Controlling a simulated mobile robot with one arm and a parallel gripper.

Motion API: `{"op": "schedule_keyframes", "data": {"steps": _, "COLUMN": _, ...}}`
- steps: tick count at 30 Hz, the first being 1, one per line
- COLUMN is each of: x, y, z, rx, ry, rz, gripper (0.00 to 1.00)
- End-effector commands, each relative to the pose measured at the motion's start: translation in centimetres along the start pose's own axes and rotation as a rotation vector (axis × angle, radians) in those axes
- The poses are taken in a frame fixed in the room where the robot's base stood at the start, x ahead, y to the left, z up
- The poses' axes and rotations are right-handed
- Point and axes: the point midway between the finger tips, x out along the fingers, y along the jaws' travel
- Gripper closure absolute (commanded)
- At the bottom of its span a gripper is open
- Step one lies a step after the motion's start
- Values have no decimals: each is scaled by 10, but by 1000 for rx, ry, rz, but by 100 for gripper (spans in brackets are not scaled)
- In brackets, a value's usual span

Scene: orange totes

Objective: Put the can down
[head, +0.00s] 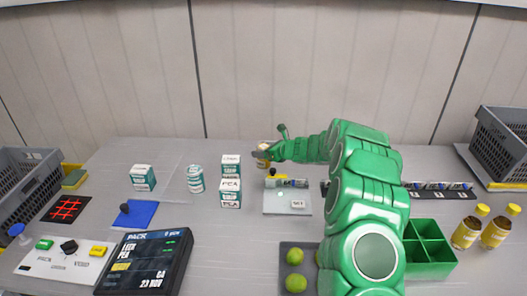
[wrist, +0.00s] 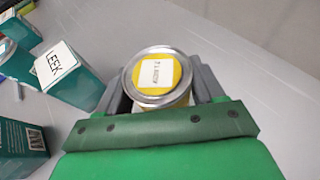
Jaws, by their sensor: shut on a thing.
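My gripper (head: 262,158) is at the far middle of the table in the head view, at the end of my green arm. It is shut on a can (head: 263,163). In the wrist view the can (wrist: 158,75) shows its silver rim and yellow top with a white label, between the grey fingers of my gripper (wrist: 160,92). The label's small text is hard to read. Most of the can's side is hidden by my gripper. I cannot tell whether its base touches the table.
White-and-teal cartons (head: 231,184) stand left of my gripper, beside a striped can (head: 195,179) and a teal box (head: 143,178). A grey device (head: 288,200) lies in front. A dark screen (head: 145,262), green divided box (head: 430,250) and bottles (head: 470,227) are nearer. Grey crates stand at both sides.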

Motion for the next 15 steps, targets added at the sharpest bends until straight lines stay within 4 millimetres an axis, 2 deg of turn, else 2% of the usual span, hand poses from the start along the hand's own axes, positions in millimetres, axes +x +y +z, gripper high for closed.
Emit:
{"op": "schedule_keyframes", "data": {"steps": 4, "x": 1, "y": 0, "z": -2, "rx": 1, "ry": -1, "rz": 0, "gripper": 76}}
{"op": "schedule_keyframes", "data": {"steps": 5, "x": 1, "y": 0, "z": -2, "rx": 0, "ry": 0, "rz": 0, "gripper": 31}}
{"op": "schedule_keyframes", "data": {"steps": 9, "x": 1, "y": 0, "z": -2, "rx": 0, "ry": 0, "rz": 0, "gripper": 10}}
{"op": "schedule_keyframes", "data": {"steps": 10, "x": 1, "y": 0, "z": -2, "rx": 0, "ry": 0, "rz": 0, "gripper": 7}}
{"op": "schedule_keyframes", "data": {"steps": 15, "x": 1, "y": 0, "z": -2, "rx": 0, "ry": 0, "rz": 0, "gripper": 7}}
